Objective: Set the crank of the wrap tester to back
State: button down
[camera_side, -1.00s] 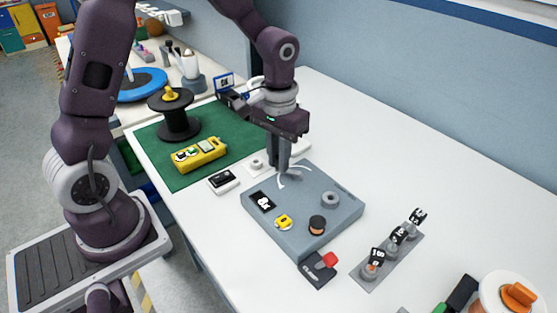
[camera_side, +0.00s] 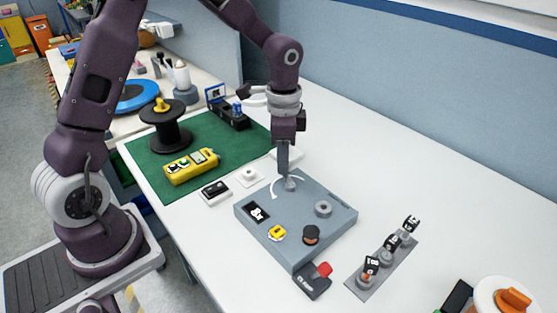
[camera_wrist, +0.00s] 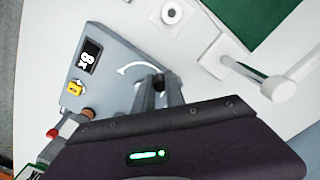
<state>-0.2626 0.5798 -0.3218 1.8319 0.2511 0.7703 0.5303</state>
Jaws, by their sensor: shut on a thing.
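The wrap tester appears to be the blue-grey box (camera_side: 282,231) on the white table, with a white curved arrow on its top. Its small grey crank (camera_side: 291,186) stands at the far corner beside the arrow and is partly hidden by my fingers. My gripper (camera_side: 286,172) points straight down and is shut on the crank. In the wrist view, my gripper (camera_wrist: 160,92) closes on the crank beside the white arrow on the box (camera_wrist: 112,60). The fingers and gripper body hide much of the crank there, so its exact setting is hard to read.
The box also carries a black display (camera_side: 257,212), a yellow knob (camera_side: 277,233), a dark knob (camera_side: 311,235) and a grey ring (camera_side: 323,208). A red-levered switch (camera_side: 315,280) and a plate of numbered posts (camera_side: 387,262) lie nearby. A yellow handset (camera_side: 191,167) rests on the green mat.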

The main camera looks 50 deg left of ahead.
aim_at(304, 180)
jog(key=m, duration=0.2)
jog(key=w+m, duration=0.1)
jog(key=shift+w+d+m, duration=0.2)
jog(key=shift+d+m, duration=0.1)
jog(key=shift+m, duration=0.1)
jog(key=m, duration=0.1)
jog(key=w+d+m, duration=0.1)
jog(key=m, duration=0.1)
jog(key=shift+m, duration=0.3)
jog(key=m, duration=0.1)
jog(key=d+m, duration=0.1)
jog(key=m, duration=0.1)
jog(key=shift+w+m, duration=0.2)
jog(key=shift+m, duration=0.1)
jog(key=shift+w+d+m, duration=0.1)
jog(key=shift+d+m, duration=0.25)
jog(key=shift+m, duration=0.45)
jog(key=shift+d+m, duration=0.3)
jog(key=shift+m, duration=0.5)
jog(key=c, duration=1.4)
grip_release()
